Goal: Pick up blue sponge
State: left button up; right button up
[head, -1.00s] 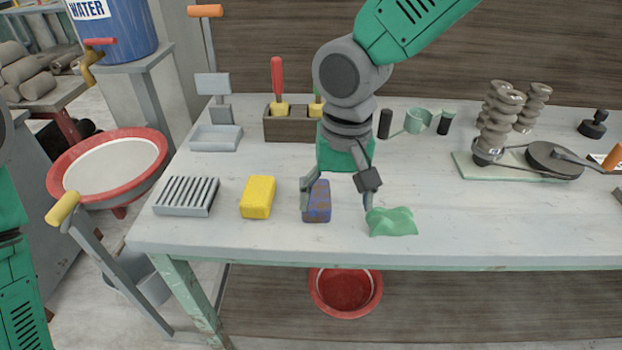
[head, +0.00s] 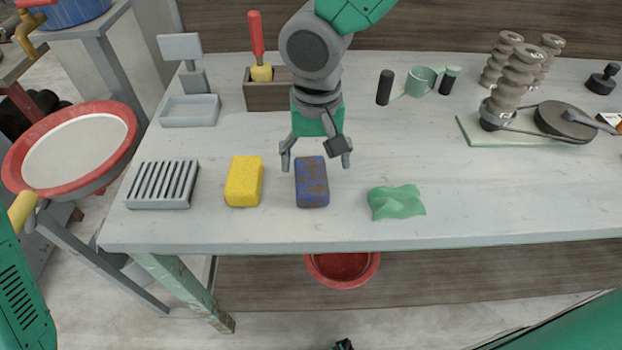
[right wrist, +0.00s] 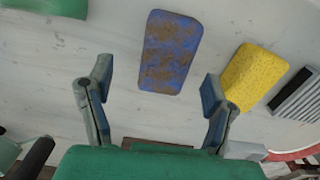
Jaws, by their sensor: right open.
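The blue sponge (head: 312,186), with brown stains, lies flat on the pale workbench (head: 480,205) near its front edge. It lies between a yellow sponge (head: 244,181) and a crumpled green cloth (head: 396,201). My right gripper (head: 316,164) is open and empty at the sponge's far end, its fingers spread to either side. In the right wrist view the blue sponge (right wrist: 170,52) lies ahead of the open fingers of my right gripper (right wrist: 156,83), with nothing between them. Part of my left arm shows at the left edge; its gripper is not visible.
A slatted grey rack (head: 162,185) is left of the yellow sponge. A grey tray (head: 190,110) and a wooden tool box (head: 268,92) stand behind. A machine with spiral columns (head: 515,85) stands at right. The bench right of the cloth is clear.

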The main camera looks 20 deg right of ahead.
aim_at(311, 173)
jog(key=f, duration=0.3)
jog(key=a+f, duration=0.1)
jog(key=f, duration=0.1)
jog(key=shift+w+f+b, duration=0.15)
jog(key=shift+b, duration=0.25)
jog(key=shift+d, duration=0.1)
jog(key=c, duration=1)
